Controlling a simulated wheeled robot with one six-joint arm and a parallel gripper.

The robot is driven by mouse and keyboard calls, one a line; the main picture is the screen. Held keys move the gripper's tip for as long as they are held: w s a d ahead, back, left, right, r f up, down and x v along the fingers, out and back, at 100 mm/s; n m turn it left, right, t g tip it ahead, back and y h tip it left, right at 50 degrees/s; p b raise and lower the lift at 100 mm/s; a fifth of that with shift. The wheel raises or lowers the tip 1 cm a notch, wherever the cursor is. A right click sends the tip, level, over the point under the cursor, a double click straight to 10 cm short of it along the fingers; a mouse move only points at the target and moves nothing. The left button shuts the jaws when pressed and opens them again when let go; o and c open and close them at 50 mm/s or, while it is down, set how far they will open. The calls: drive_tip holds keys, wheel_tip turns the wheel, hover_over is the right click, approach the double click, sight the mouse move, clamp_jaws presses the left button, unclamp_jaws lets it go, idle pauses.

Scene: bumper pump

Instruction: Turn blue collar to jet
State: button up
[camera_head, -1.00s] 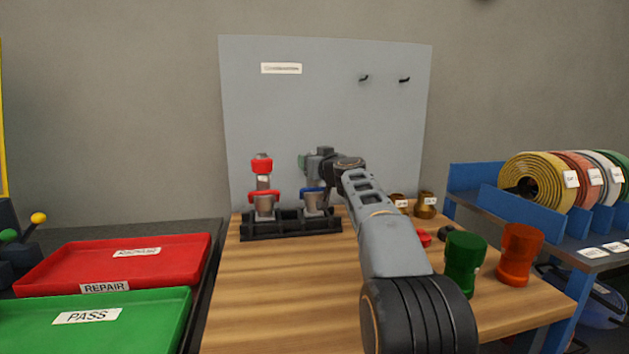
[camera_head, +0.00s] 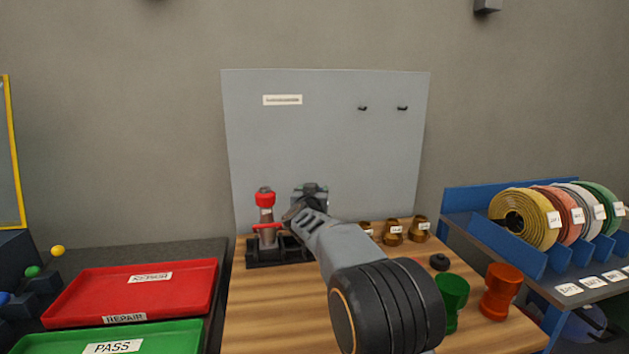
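The black rack (camera_head: 258,255) stands at the back of the wooden table and holds a grey nozzle with a red collar (camera_head: 265,225) and a red tip (camera_head: 265,199). The nozzle with the blue collar, seen earlier in the rack's right place, is hidden behind my arm and gripper. My gripper (camera_head: 311,190) is over that right place, in front of the grey back board. Its fingers are small and mostly covered by the wrist, so I cannot see whether they touch the collar or what setting it has.
A green nozzle (camera_head: 452,298) and an orange nozzle (camera_head: 500,290) stand at the table's right, with several brass fittings (camera_head: 393,234) behind. Red (camera_head: 75,310) and green (camera_head: 190,338) trays lie left. Hose rolls (camera_head: 525,215) sit on a blue rack right.

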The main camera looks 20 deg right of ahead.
drive_tip(key=shift+f+h, duration=0.2)
drive_tip(key=shift+h, duration=0.1)
drive_tip(key=o, duration=0.9)
drive_tip(key=shift+r, duration=0.1)
drive_tip(key=shift+a, duration=0.1)
drive_tip(key=p+v, duration=0.1)
drive_tip(key=v, duration=1.2)
drive_tip(key=shift+s+a+r, duration=0.15)
drive_tip(key=shift+s, duration=0.15)
